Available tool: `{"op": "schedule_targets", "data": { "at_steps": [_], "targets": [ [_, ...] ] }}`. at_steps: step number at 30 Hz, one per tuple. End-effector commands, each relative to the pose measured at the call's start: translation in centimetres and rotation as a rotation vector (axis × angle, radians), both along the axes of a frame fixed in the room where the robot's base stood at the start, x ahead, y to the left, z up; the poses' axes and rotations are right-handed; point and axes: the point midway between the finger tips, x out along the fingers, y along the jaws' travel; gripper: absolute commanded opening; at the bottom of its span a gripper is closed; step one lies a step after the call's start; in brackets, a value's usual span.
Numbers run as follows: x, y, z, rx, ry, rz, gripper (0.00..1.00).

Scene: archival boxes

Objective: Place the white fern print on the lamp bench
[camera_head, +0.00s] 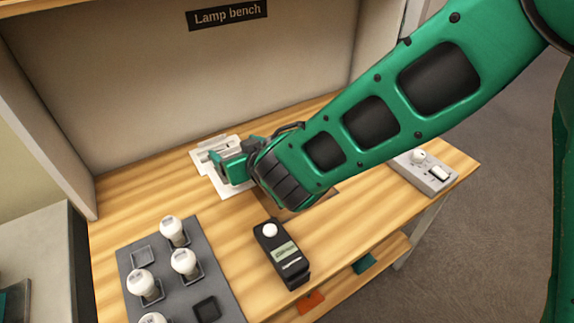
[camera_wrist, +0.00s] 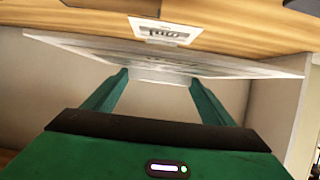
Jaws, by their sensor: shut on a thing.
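The white fern print shows in the wrist view as a thin white-edged panel (camera_wrist: 160,62), seen nearly edge-on. My gripper (camera_wrist: 158,76) is shut on it, with the panel across the fingertips. In the head view, my gripper (camera_head: 222,165) is low over the back of the lamp bench (camera_head: 120,205), by white flat pieces (camera_head: 232,189). The fern picture cannot be made out. My gripper and arm hide part of the print, and I cannot tell whether it touches the bench.
A small pale card (camera_wrist: 165,31) lies on the wood beyond the panel. A grey tray (camera_head: 190,290) with several white bulbs stands front left. A black meter (camera_head: 281,255) is at the front middle. A grey switch box (camera_head: 422,172) is at right. The back panel bears a "Lamp bench" sign (camera_head: 227,15).

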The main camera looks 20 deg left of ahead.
Motion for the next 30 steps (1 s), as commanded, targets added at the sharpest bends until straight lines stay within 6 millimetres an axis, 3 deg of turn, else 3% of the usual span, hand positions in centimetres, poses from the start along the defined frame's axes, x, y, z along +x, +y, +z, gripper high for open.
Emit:
{"op": "schedule_targets", "data": {
  "at_steps": [5, 18, 30],
  "targets": [
    [1.2, -0.9, -1.3, -0.003, 0.001, 0.004, 0.55],
    [7.4, -5.0, -6.2, -0.002, 0.003, 0.013, 0.55],
    [8.5, -5.8, -8.6, -0.001, 0.001, 0.018, 0.55]
  ]
}}
